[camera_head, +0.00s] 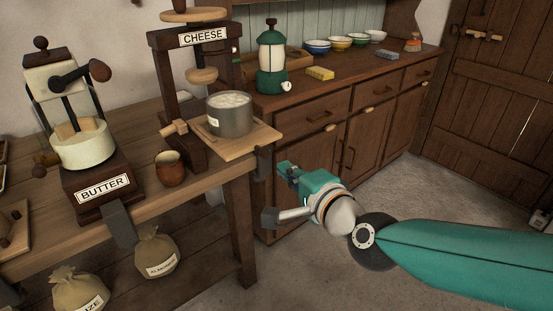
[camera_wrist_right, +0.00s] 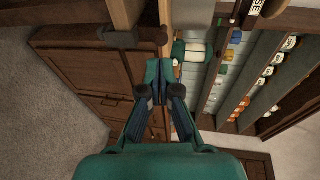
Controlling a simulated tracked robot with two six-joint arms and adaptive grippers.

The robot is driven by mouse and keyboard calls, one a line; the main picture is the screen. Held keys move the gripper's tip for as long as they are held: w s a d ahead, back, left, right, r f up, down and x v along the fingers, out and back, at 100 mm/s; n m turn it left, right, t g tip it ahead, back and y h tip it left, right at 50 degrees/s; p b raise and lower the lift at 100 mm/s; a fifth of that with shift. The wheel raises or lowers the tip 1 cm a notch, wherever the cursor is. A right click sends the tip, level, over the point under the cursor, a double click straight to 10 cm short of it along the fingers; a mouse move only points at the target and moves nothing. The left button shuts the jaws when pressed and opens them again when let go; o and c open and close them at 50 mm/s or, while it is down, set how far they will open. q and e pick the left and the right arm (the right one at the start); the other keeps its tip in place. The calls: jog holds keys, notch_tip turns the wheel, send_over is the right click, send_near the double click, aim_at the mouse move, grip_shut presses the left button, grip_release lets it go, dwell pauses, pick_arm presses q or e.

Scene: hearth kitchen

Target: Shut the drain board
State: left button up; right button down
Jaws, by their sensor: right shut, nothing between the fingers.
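The drain board (camera_head: 264,137) is a pale wooden board at the foot of the cheese press (camera_head: 168,85). It juts out to the right past the table's end, and a grey metal pot (camera_head: 229,115) stands on it. A dark tab (camera_head: 262,162) hangs at its outer edge. My right gripper (camera_head: 286,171) is just right of and slightly below that tab, apparently apart from it. Its fingers are closed and empty; they also show in the wrist view (camera_wrist_right: 158,84), near a dark block (camera_wrist_right: 121,38) that looks like the tab. My left gripper is not in view.
A dark wooden cabinet (camera_head: 335,150) is behind my right gripper, with a green lantern (camera_head: 271,60) and several bowls on top. Open floor (camera_head: 420,190) lies to the right.

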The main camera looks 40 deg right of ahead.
aim_at(268, 156)
jog(key=x, duration=0.6)
jog(key=shift+w, duration=0.2)
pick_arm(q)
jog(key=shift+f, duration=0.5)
